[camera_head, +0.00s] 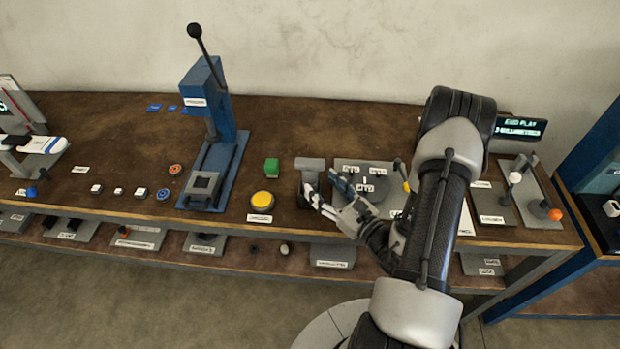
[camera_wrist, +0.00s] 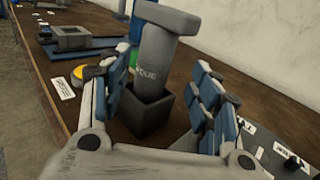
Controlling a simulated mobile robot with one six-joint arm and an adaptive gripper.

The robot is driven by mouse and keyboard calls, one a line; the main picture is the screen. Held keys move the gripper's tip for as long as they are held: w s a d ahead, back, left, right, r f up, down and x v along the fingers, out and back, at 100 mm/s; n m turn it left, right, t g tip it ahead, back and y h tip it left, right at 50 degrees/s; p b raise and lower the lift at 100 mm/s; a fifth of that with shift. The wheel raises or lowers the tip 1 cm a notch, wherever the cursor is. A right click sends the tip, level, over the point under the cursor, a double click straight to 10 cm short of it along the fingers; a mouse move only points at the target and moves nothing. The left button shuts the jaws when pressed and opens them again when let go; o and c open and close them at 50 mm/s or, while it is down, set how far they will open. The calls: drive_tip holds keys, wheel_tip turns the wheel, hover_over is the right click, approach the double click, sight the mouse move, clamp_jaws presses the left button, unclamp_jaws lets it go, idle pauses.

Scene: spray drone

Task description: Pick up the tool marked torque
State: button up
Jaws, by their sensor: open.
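The torque tool (camera_wrist: 157,55) is a grey T-shaped tool standing upright in a dark square holder (camera_wrist: 146,112); the letters "QUE" show on its shaft in the wrist view. In the head view the tool's grey top (camera_head: 310,163) shows just beyond my gripper (camera_head: 325,187). My gripper is open and empty. In the wrist view its blue-padded fingers (camera_wrist: 162,98) stand left and right of the tool and holder, with a gap on the right side. I cannot tell whether the left finger touches the holder.
A yellow button (camera_head: 262,200) and a green block (camera_head: 271,168) lie left of the tool. A blue lever press (camera_head: 212,140) stands farther left. A grey panel (camera_head: 348,166) with labelled parts is right of my gripper. The bench behind the tool is clear.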

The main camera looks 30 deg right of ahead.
sight(315, 182)
drive_tip(key=w, duration=0.1)
drive_tip(key=w+a, duration=0.1)
drive_tip(key=w, duration=0.1)
drive_tip(key=w+b, duration=0.1)
drive_tip(key=shift+w+a, duration=0.15)
drive_tip(key=shift+a, duration=0.25)
drive_tip(key=shift+w, duration=0.3)
drive_tip(key=c, duration=1.3)
